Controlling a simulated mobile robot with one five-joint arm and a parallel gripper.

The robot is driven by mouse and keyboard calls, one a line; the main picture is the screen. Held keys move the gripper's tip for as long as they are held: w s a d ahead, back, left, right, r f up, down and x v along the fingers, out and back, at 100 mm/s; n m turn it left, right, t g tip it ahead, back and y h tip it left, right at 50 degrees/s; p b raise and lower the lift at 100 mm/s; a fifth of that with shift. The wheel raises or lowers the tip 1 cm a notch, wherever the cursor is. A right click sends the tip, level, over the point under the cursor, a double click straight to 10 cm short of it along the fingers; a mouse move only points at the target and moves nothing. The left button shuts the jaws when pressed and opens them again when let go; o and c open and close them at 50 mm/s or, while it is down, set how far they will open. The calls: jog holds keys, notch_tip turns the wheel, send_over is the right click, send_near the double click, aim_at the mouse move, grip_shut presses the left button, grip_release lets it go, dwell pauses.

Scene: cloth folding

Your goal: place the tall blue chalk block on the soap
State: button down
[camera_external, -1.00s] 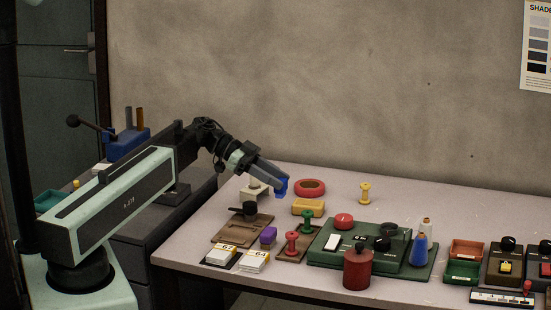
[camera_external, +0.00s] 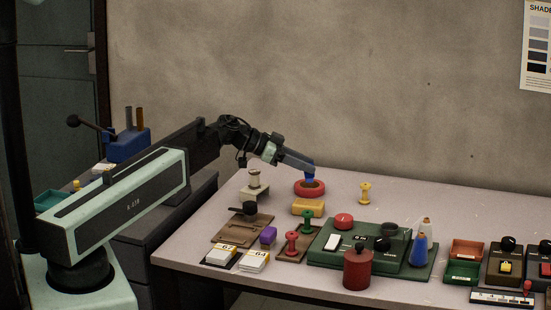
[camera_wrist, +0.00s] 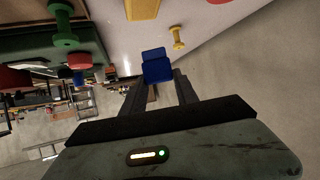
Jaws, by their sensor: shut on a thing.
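My gripper (camera_external: 307,167) is shut on the tall blue chalk block (camera_external: 309,178). The block points down from the fingertips in the external view, over or just behind the red ring. In the wrist view the blue block (camera_wrist: 156,65) sits between my finger ends, and its upper part is hidden by them. A yellow block, which looks like the soap (camera_external: 308,207), lies flat on the table in front of the red ring. Its top is bare, and it is apart from the blue block. Part of the soap (camera_wrist: 142,9) shows at the top of the wrist view.
The red ring (camera_external: 304,193) lies behind the soap. A green spool (camera_external: 307,221) stands just in front of it, and a yellow spool (camera_external: 365,193) stands to the right. A pale spool on a block (camera_external: 254,186) is to the left. The table's back right is clear.

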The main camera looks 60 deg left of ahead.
notch_tip(320, 180, down, 7)
jog(key=b, duration=0.5)
jog(key=shift+b, duration=0.4)
jog(key=shift+r, duration=0.2)
jog(key=shift+f, duration=0.2)
jog(key=c, duration=0.9)
grip_release()
jog(key=shift+c, duration=0.2)
jog(key=shift+r, duration=0.15)
jog(key=shift+s+r+p, duration=0.15)
jog(key=shift+r+p, duration=0.15)
jog(key=shift+p, duration=0.15)
jog(key=p+v, duration=0.4)
jog(key=v, duration=0.7)
jog(key=shift+s+a+p, duration=0.2)
jog(key=shift+s+p, duration=0.1)
jog(key=shift+p, duration=0.1)
